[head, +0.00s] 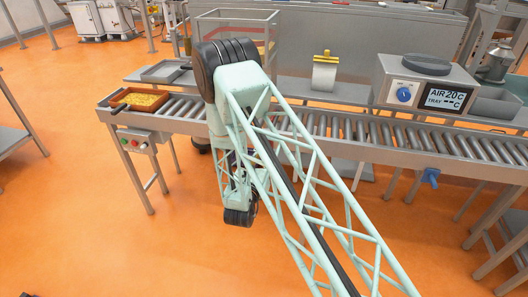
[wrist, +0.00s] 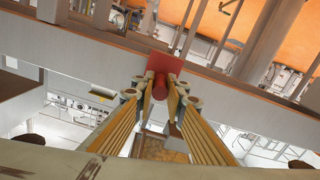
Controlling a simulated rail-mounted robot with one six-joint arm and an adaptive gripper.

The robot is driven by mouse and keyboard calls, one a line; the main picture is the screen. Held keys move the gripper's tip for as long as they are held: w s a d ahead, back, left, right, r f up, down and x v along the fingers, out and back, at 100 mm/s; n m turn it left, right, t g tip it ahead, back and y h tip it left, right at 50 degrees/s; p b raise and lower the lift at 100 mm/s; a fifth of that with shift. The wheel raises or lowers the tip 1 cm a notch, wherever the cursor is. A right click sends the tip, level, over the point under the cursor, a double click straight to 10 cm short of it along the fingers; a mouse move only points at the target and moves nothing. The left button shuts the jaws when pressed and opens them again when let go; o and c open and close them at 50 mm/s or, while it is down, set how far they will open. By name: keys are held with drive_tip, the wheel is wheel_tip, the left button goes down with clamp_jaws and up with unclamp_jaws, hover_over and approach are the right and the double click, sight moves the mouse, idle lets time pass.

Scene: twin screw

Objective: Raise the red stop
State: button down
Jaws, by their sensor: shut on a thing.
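The red stop shows in the wrist view as a red plate (wrist: 166,64) with a short red round knob (wrist: 160,88) towards me. It sits against a long grey beam. My gripper (wrist: 160,92) has its two fingers closed on the knob, one on each side. In the head view my own arm hides the gripper and the red stop.
The roller conveyor (head: 440,141) runs across the head view. An orange-rimmed tray of yellow pieces (head: 138,101) stands at its left end. A grey box with a display (head: 425,85) stands behind the rollers at right. Orange floor is clear in front.

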drive_tip(key=c, duration=2.6)
unclamp_jaws()
drive_tip(key=shift+r, duration=0.35)
drive_tip(key=shift+c, duration=0.2)
drive_tip(key=shift+o, duration=0.2)
drive_tip(key=shift+f, duration=0.1)
drive_tip(key=shift+s, duration=0.1)
drive_tip(key=s+a, duration=0.2)
drive_tip(key=s, duration=0.9)
drive_tip(key=shift+s, duration=0.35)
drive_tip(key=shift+a, duration=0.1)
